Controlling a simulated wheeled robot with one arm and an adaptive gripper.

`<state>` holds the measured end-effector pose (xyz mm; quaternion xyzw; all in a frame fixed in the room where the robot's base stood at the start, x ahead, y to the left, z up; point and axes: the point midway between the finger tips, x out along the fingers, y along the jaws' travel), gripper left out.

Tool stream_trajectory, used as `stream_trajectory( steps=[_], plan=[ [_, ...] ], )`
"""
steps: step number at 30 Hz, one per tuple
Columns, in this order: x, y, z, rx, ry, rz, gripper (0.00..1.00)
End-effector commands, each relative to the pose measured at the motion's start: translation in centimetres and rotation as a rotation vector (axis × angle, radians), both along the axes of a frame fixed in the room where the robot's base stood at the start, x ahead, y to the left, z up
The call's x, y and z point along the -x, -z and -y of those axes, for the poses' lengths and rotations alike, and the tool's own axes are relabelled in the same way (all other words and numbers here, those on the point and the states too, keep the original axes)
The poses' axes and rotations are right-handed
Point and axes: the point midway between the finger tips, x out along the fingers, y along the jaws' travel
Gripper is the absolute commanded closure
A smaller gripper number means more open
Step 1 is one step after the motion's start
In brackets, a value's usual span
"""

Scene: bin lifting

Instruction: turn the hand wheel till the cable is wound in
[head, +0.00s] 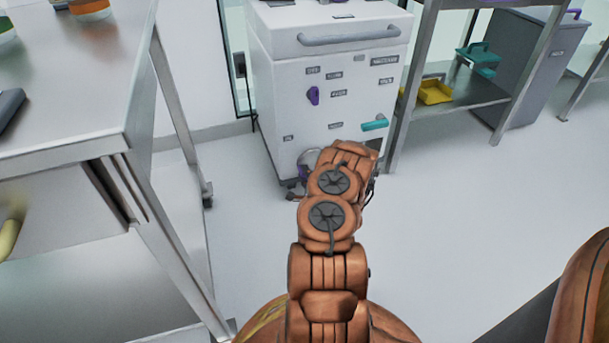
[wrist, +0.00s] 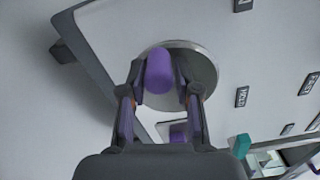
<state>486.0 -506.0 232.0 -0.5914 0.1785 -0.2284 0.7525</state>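The hand wheel is a round grey disc (wrist: 207,68) with a purple knob (wrist: 160,72), on the white cabinet's face in the wrist view. My gripper (wrist: 160,78) has one finger on each side of the knob and appears shut on it. In the head view part of the grey wheel (head: 308,160) shows low on the cabinet, left of my arm's end. My arm hides the rest of the wheel and my gripper there. I cannot make out the cable in either view.
The white cabinet (head: 285,75) has labels, a purple knob (head: 313,95) and a teal handle (head: 375,124). A metal bench (head: 85,120) stands at left. A shelf rack (head: 480,95) with a yellow tray (head: 434,92) stands at right. The floor (head: 470,220) at right is clear.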

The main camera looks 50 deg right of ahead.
Motion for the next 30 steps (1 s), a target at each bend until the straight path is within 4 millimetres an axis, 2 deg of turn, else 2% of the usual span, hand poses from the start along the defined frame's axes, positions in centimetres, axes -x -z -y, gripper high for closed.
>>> stream_trajectory(
  steps=[1,4,17,30],
  plan=[
    [0.0,0.0,0.0,0.000,-0.001,0.000,0.60],
    [0.0,0.0,-0.1,0.000,-0.001,-0.001,0.49],
    [0.5,0.1,-0.4,-0.002,-0.003,-0.001,0.49],
    [5.4,0.1,-3.4,-0.003,0.003,0.000,0.49]
  ],
)
